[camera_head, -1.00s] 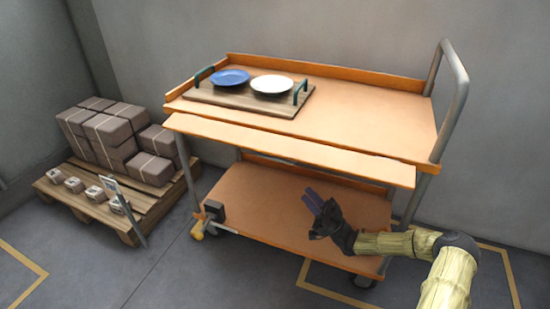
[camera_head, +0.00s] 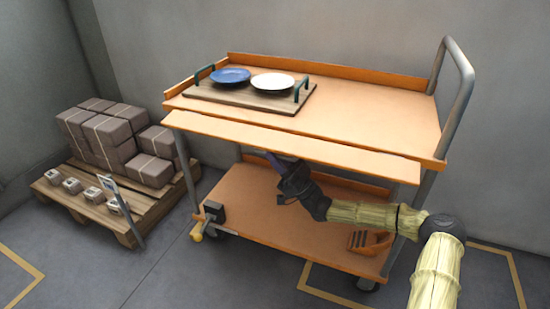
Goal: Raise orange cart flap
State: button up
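The orange cart flap (camera_head: 290,142) is a long narrow board along the front edge of the cart's top shelf (camera_head: 370,115). It sticks out toward me, slightly below the shelf surface. My gripper (camera_head: 273,161) is under the middle of the flap, above the lower shelf (camera_head: 250,205).
A wooden tray (camera_head: 225,97) with green handles holds a blue plate (camera_head: 230,76) and a white plate (camera_head: 272,84). An orange object (camera_head: 368,241) lies at the lower shelf's right. A grey handle (camera_head: 463,85) rises at right. A pallet (camera_head: 90,205) with boxes stands left.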

jog(key=shift+a+r, duration=0.15)
jog(key=shift+r, duration=0.05)
grip_shut()
jog(key=shift+w+t, duration=0.1)
jog(key=shift+t, duration=0.2)
